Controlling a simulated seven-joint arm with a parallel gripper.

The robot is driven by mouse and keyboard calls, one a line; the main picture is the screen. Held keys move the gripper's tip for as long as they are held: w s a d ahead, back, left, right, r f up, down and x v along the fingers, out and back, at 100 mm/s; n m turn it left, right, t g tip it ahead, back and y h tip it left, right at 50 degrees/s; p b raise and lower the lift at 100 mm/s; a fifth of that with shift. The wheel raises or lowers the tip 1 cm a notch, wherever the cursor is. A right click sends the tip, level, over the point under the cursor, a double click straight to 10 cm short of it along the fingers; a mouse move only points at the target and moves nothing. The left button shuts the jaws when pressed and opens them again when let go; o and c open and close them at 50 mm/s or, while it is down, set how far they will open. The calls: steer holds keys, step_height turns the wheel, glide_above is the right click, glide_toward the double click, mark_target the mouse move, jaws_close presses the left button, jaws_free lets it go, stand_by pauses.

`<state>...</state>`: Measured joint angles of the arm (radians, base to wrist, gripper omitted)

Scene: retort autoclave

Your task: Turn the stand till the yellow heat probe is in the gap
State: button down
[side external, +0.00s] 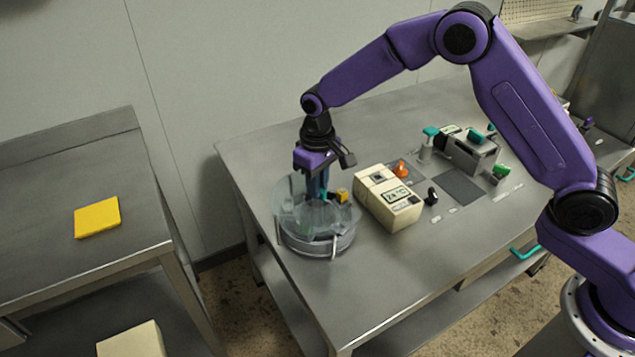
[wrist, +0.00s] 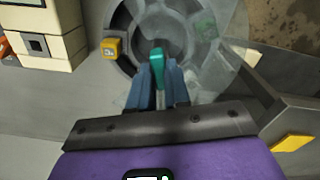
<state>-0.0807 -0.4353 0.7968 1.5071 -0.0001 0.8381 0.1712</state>
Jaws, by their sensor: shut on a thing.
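The stand (side external: 318,246) is a round, grey base with a see-through guard around its top, on the steel bench. The yellow heat probe (side external: 341,195) is a small yellow block at its right side, toward the beige box; in the wrist view the probe (wrist: 111,47) lies at the left edge of the ring. My gripper (side external: 322,192) points down over the stand, its blue fingers shut on an upright teal handle (wrist: 156,62). I cannot tell where the guard's gap is or whether the probe is in it.
A beige box with a display (side external: 389,200) stands close to the stand's right. Beyond it are an orange knob (side external: 401,168), a black knob (side external: 432,196) and a grey device with teal handles (side external: 467,153). A yellow pad (side external: 97,217) lies on the separate left table.

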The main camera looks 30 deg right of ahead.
steer(key=shift+r, duration=0.1)
stand_by(0.3)
steer(key=c, duration=1.1)
jaws_free()
step_height(320, 180, up, 17)
steer(key=shift+r, duration=0.2)
steer(key=shift+s, duration=0.1)
